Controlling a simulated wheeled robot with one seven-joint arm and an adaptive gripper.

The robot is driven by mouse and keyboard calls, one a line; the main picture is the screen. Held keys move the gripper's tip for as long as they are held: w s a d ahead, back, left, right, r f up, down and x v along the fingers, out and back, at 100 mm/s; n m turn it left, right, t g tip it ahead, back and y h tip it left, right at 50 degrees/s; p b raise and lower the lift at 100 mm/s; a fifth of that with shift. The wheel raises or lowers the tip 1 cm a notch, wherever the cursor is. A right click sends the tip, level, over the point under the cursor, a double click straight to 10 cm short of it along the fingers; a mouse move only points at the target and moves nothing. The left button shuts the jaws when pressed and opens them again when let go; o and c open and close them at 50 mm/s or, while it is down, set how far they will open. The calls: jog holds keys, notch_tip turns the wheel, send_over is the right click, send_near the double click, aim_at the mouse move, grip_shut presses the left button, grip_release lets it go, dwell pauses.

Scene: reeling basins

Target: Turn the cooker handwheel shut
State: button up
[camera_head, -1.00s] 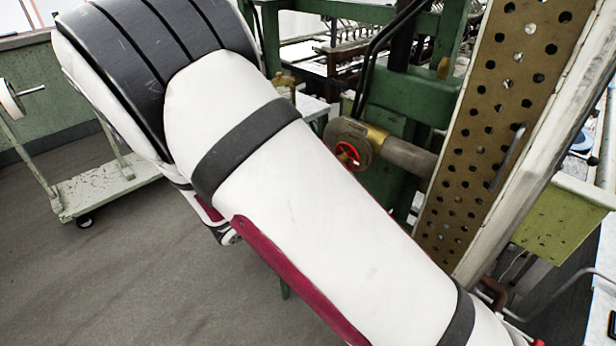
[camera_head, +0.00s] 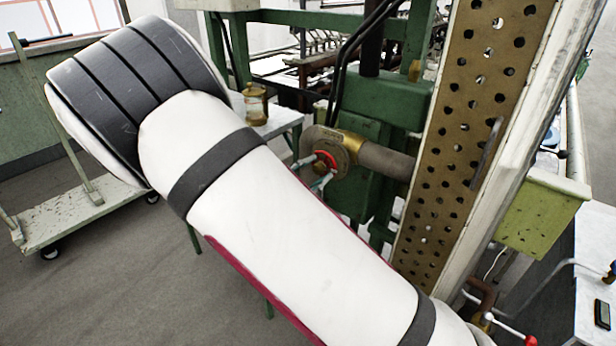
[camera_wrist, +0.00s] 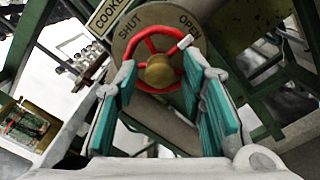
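The cooker handwheel (camera_wrist: 152,42) is red with a brass hub (camera_wrist: 160,71), in front of a round plate (camera_wrist: 128,48) lettered SHUT on the left and OPEN on the right. A white piece on the rim (camera_wrist: 185,42) sits near the word OPEN. The wheel also shows in the head view (camera_head: 328,160), partly hidden by my gripper. My gripper (camera_wrist: 160,76) is open, its teal-padded fingers spread to either side of the hub with their tips at the wheel. Its fingertips show in the head view (camera_head: 312,172). Whether they touch the rim I cannot tell.
A thick pipe (camera_head: 386,161) runs right from the valve to a perforated upright (camera_head: 470,125). Green machine framing (camera_head: 395,98) stands behind. A brass-topped jar (camera_head: 256,104) stands on a small table left of the wheel. A cart (camera_head: 75,215) stands on open floor at left.

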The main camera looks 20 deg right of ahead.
grip_shut()
jog(key=m+b, duration=0.2)
jog(key=m, duration=0.1)
jog(key=shift+f+b, duration=0.2)
jog(key=shift+b, duration=0.2)
jog(key=m+b, duration=0.4)
jog(key=shift+m, duration=0.4)
jog(key=m+b, duration=0.5)
jog(key=b, duration=0.2)
jog(key=shift+b, duration=0.35)
jog(key=m+b, duration=0.6)
jog(key=b, duration=0.3)
jog(key=shift+b, duration=0.35)
jog(key=m, duration=0.3)
jog(key=shift+r+m, duration=0.2)
jog(key=shift+m, duration=0.1)
jog(key=m, duration=0.6)
grip_release()
